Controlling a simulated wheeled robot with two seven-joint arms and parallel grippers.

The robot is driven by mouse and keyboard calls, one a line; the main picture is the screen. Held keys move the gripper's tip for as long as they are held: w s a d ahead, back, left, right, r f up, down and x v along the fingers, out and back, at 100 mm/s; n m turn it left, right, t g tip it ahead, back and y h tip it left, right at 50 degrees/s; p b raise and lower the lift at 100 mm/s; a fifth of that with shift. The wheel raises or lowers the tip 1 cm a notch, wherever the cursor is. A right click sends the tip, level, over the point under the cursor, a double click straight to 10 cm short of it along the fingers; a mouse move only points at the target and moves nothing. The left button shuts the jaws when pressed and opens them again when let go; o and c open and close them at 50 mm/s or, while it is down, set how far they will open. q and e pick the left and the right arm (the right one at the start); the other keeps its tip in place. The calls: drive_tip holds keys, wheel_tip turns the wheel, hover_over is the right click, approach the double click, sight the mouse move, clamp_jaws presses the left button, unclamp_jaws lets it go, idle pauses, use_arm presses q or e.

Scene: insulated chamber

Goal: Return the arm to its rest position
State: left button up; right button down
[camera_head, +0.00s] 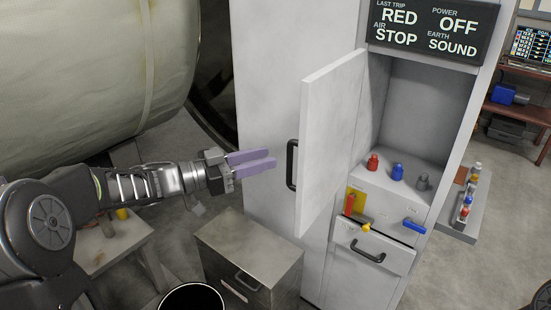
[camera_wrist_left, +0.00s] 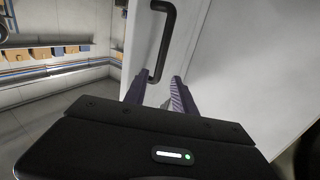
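My left arm reaches in from the left in the head view. Its gripper (camera_head: 252,163) has two purple fingers, held apart with nothing between them. It is just left of the black handle (camera_head: 291,165) on the open white cabinet door (camera_head: 331,140). In the left wrist view the fingers (camera_wrist_left: 155,95) point toward the door, and the door handle (camera_wrist_left: 163,42) shows beyond their tips. A gap shows between fingers and handle in the head view. My right gripper is in neither view.
The open cabinet (camera_head: 425,110) holds red, blue and grey knobs on a ledge, with red, yellow and blue levers below. A metal drawer unit (camera_head: 250,250) stands below my left gripper. A large pale tank (camera_head: 90,70) fills the upper left. A sign (camera_head: 432,27) tops the cabinet.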

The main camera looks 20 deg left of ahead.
use_arm(q)
drive_tip(key=shift+s+a, duration=0.15)
drive_tip(key=shift+s, duration=0.05)
idle(0.4)
